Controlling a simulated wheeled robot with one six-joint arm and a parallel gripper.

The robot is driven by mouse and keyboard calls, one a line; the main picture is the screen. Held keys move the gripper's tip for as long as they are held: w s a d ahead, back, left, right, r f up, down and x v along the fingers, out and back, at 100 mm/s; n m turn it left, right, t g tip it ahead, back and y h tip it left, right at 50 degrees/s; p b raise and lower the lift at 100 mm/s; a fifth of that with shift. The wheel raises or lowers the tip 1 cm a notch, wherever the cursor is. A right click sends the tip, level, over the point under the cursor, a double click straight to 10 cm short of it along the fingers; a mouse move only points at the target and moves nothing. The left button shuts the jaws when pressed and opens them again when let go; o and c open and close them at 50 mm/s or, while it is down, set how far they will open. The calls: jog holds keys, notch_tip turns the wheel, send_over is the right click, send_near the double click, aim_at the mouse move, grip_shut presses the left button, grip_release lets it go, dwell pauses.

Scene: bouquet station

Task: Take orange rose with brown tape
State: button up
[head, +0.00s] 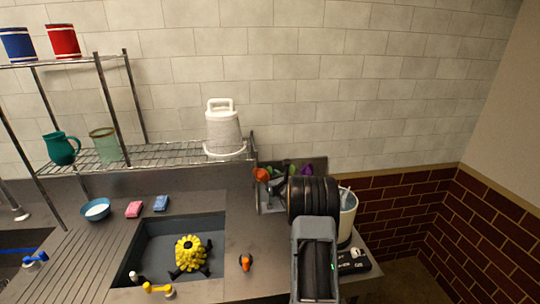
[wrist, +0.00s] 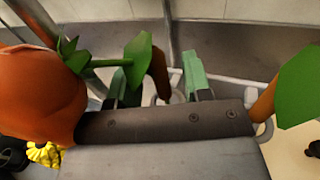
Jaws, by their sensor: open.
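A large orange rose (wrist: 38,95) fills the left of the wrist view, with a green stem and leaf (wrist: 138,58). Beyond the leaf, a brown taped part (wrist: 159,72) shows between the two fingers of my gripper (wrist: 162,84). My gripper is open, its green-padded fingers apart; I cannot tell whether either touches the stem. A second brown piece with a green leaf (wrist: 300,88) is at the right, outside the fingers. In the head view an orange rose (head: 261,174) shows left of my dark wrist, which hides most of the gripper area.
A purple flower (head: 306,169) is behind my wrist. A white container (head: 348,215) stands right of it. A sink (head: 150,250) holds a yellow object (head: 190,252). A small orange object (head: 245,262) lies on the counter. A wire rack (head: 165,155) bears a white jug (head: 223,127).

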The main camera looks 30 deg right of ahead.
jog(key=shift+w, duration=0.3)
jog(key=shift+c, duration=0.2)
jog(key=c, duration=0.7)
jog(key=shift+c, duration=0.3)
jog(key=shift+r, duration=0.1)
